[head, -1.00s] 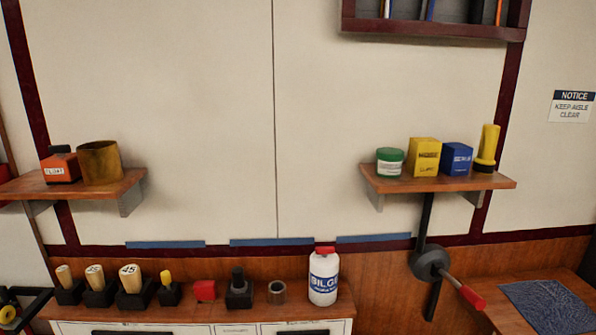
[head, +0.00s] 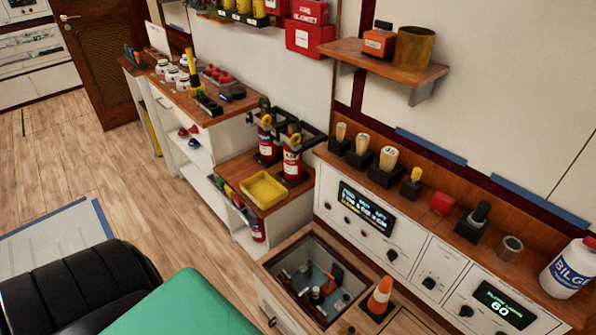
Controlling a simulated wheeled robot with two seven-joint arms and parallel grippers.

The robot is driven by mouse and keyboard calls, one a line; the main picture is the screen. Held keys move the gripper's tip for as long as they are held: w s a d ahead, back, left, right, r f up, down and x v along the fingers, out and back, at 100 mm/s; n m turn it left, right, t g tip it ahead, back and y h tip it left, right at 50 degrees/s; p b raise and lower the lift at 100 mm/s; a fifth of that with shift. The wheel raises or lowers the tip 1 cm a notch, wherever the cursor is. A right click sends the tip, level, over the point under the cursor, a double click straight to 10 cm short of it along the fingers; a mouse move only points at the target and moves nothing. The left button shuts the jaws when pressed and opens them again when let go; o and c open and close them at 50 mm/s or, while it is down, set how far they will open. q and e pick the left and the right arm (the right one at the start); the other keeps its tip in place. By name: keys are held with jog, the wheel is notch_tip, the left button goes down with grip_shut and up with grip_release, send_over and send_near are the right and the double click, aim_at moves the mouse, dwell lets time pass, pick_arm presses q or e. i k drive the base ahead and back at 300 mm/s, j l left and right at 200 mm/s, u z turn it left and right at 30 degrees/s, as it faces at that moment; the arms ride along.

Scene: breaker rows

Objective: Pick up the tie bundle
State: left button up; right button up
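I cannot make out the tie bundle for certain in the head view. A small cluster of thin dark and coloured sticks (head: 132,55) stands at the far end of the back-left counter, too small to identify. Neither of my grippers is in view.
The back-left counter (head: 232,105) holds white cups and red items. A yellow tray (head: 263,190) sits on a lower wooden top beside red extinguishers (head: 292,165). An open bin (head: 318,283) and orange cone (head: 380,296) are below. A green surface (head: 185,305) fills the near foreground; wood floor lies left.

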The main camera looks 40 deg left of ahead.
aim_at(315, 289)
jog(key=u, duration=1.05)
